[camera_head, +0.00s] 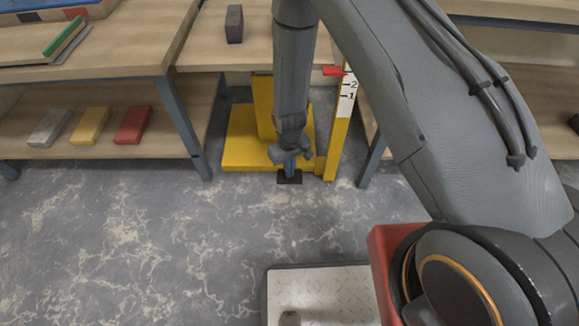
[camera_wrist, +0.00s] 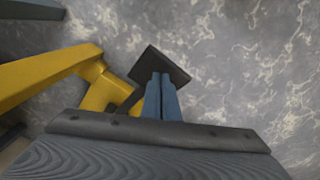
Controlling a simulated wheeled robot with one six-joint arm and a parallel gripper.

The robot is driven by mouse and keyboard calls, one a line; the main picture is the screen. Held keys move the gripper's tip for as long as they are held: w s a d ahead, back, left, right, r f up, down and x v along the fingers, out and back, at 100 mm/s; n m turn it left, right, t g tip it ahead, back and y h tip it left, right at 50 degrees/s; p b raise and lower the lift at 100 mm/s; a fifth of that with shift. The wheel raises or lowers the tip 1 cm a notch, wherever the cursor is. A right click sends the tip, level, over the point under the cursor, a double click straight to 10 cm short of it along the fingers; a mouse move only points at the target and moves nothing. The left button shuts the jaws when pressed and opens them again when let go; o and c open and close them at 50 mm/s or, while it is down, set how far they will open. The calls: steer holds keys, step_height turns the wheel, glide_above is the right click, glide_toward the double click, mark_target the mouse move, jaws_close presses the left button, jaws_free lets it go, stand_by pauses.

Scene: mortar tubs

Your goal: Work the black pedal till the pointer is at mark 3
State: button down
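The black pedal (camera_head: 290,179) is a small dark plate low at the front of the yellow stand (camera_head: 240,150). It also shows in the wrist view (camera_wrist: 174,62). My gripper (camera_head: 290,166) points straight down over it, and its two blue fingers (camera_wrist: 161,88) are together with nothing between them. The fingertips are at the pedal's top; I cannot tell whether they touch it. The red pointer (camera_head: 333,71) is above mark 2 on the white scale (camera_head: 347,98). Marks 1 and 2 are readable; my arm covers the scale's upper part, so no 3 is readable.
Wooden benches with blue-grey legs (camera_head: 179,125) stand left and right of the stand. A grey block (camera_head: 234,24) lies on the bench top above. Grey, yellow and red (camera_head: 133,125) blocks lie on the left lower shelf. The grey floor in front is clear.

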steer(key=shift+f, duration=0.7)
steer(key=shift+w+r+p, duration=0.2)
steer(key=shift+r+p, duration=1.05)
steer(key=shift+r, duration=0.85)
